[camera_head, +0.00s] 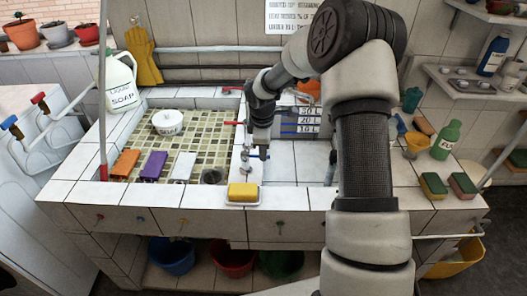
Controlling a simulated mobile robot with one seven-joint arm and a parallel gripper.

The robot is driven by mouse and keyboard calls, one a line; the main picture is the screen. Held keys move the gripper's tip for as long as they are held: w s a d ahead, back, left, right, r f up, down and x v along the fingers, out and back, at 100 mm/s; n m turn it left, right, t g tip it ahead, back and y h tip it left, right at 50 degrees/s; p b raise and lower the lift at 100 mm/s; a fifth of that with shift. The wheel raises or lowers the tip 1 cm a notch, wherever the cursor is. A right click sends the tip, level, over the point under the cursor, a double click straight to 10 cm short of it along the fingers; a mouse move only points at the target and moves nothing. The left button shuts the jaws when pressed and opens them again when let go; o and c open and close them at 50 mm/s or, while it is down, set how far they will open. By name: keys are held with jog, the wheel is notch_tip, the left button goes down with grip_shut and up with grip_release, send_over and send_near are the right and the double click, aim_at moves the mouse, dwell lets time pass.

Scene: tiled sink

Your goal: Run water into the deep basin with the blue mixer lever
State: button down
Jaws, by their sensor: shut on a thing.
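My gripper (258,151) points down at the tiled divider between the two basins. It is shut on a small part at the metal mixer (246,165), apparently the blue mixer lever, which the fingers mostly hide. The deep basin (311,166) lies to the right of the gripper. Its back wall carries coloured level lines and litre labels (308,120). My arm hides the basin's right part. No stream of water can be made out.
The shallow green-tiled basin (200,140) on the left holds a white bowl (168,122) and orange, purple and white blocks. A yellow sponge (243,192) lies on the front ledge. Red levers (233,123) stick out left of my gripper. Bottles and sponges stand at right.

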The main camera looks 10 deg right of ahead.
jog(key=shift+s+a+m+g+h+b, duration=0.3)
jog(key=shift+s+a+m+b, duration=0.55)
jog(key=shift+m, duration=1.4)
jog(key=shift+s+a+m+g+h+b, duration=0.15)
jog(key=shift+s+a+m+g+b, duration=0.2)
jog(key=shift+a+m, duration=1.4)
jog(key=shift+s+a+m+g+h+b, duration=0.35)
jog(key=shift+s+m+b, duration=0.35)
jog(key=shift+m, duration=2.1)
jog(key=c, duration=1.8)
grip_release()
jog(key=p+v, duration=0.2)
jog(key=v, duration=1.5)
jog(key=shift+r, duration=0.3)
